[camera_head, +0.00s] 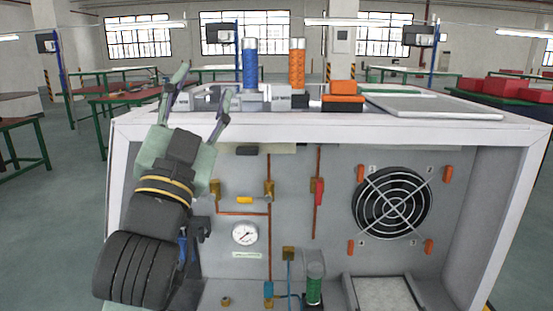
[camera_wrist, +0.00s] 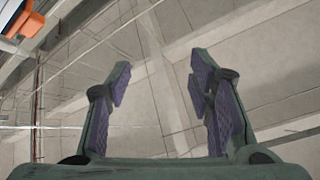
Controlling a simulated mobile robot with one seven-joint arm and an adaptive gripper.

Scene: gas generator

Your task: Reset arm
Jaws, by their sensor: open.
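My gripper (camera_head: 201,98) is at the left in the head view, raised in front of the left part of the generator rig (camera_head: 335,133), with its fingers pointing up. Its two fingers are spread apart with nothing between them. In the wrist view my gripper (camera_wrist: 160,85) also shows open and empty, facing the ceiling. My arm covers the lower left part of the rig's panel.
A blue cylinder (camera_head: 250,65), an orange cylinder (camera_head: 297,66) and an orange-black box (camera_head: 343,96) stand on the rig's top. A flat grey panel (camera_head: 430,107) lies to their right. The panel below carries a gauge (camera_head: 245,234), a fan (camera_head: 392,205) and a green cylinder (camera_head: 315,284).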

